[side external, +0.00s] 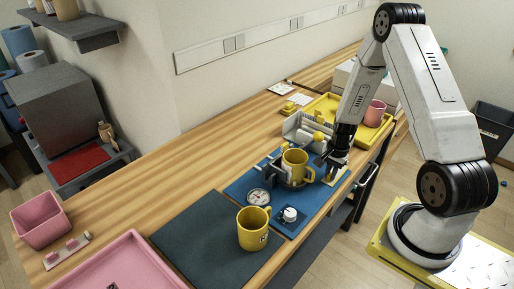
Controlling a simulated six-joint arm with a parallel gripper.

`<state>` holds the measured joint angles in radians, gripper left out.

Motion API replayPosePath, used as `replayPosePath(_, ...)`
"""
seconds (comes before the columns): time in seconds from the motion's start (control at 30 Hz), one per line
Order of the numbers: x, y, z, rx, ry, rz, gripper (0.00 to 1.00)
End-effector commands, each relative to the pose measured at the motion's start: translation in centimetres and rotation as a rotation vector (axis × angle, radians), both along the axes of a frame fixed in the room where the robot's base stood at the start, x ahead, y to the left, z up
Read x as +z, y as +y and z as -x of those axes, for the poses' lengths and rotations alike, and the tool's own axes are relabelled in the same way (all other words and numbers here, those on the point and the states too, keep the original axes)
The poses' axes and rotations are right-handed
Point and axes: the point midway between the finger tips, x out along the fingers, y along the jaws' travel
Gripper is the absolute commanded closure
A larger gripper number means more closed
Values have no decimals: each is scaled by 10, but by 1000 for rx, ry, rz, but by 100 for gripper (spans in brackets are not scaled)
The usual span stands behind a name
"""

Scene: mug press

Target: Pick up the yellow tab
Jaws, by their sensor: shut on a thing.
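My gripper (334,170) is low over the right edge of the blue mat (241,188), to the right of the press. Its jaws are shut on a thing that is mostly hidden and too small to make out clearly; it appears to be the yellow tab. A pale yellow patch (342,179) shows right under the fingertips, and I cannot tell whether it is the tab or a holder. A yellow mug (295,161) sits upright in the grey press (283,178), just left of my gripper.
A second yellow mug (252,232) stands on the dark mat (197,245). A round dial (259,197) and a small white-topped part (290,214) lie nearby. Behind are a yellow tray (325,103) with a pink mug (376,113). A pink tray (105,265) is front left.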

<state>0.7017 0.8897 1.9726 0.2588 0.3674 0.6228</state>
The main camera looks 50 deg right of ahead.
Motion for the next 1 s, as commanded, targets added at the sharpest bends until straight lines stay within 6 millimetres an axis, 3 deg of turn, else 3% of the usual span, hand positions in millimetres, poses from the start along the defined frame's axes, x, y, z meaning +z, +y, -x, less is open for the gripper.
replayPosePath(0.47, 10, 0, -1, 0, -1, 0, 100)
replayPosePath(0.7, 33, 0, 0, 0, -1, 1, 100)
replayPosePath(1.0, 66, 14, 25, 0, -1, 1, 100)
